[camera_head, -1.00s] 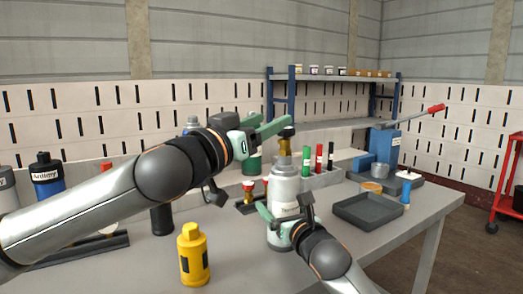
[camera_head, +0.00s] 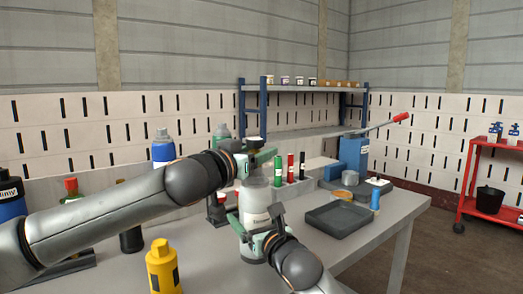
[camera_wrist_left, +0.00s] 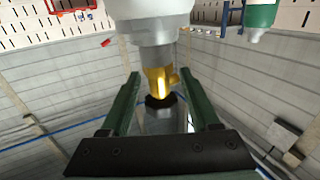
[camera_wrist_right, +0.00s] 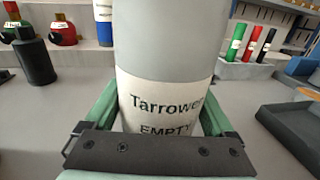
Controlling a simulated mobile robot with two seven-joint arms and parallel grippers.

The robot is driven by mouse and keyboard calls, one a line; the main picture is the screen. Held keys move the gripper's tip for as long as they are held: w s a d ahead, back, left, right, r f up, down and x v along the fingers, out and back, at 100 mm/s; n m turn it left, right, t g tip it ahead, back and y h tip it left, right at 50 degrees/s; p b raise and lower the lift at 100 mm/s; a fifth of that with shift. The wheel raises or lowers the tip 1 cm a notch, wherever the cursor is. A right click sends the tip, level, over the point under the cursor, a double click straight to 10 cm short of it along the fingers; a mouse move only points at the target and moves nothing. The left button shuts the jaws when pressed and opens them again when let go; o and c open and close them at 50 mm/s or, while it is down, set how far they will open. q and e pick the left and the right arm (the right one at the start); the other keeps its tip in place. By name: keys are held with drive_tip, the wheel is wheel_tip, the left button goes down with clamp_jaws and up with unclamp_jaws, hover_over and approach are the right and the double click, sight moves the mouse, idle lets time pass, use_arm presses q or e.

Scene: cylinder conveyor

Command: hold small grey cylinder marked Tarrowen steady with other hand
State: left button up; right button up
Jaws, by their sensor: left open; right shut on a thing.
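The small grey cylinder (camera_head: 255,198) stands upright on the bench, its white label reading "Tarrowen" and "EMPTY" in the right wrist view (camera_wrist_right: 165,100). My right gripper (camera_head: 258,243) is shut around its lower body, one finger on each side. My left gripper (camera_head: 262,162) is at the cylinder's top, fingers apart. In the left wrist view the brass valve (camera_wrist_left: 158,80) with its dark end lies between the open fingers, with gaps on both sides. In the head view the left gripper hides most of the valve.
A yellow bottle (camera_head: 164,268) stands at the front left. A dark tray (camera_head: 340,219) lies right of the cylinder. Green, red and black tubes (camera_head: 290,168) stand in a rack behind. A blue lever press (camera_head: 354,155) is at the back right.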

use_arm(q)
drive_tip(key=shift+x, duration=1.2)
drive_tip(key=shift+c, duration=0.2)
clamp_jaws()
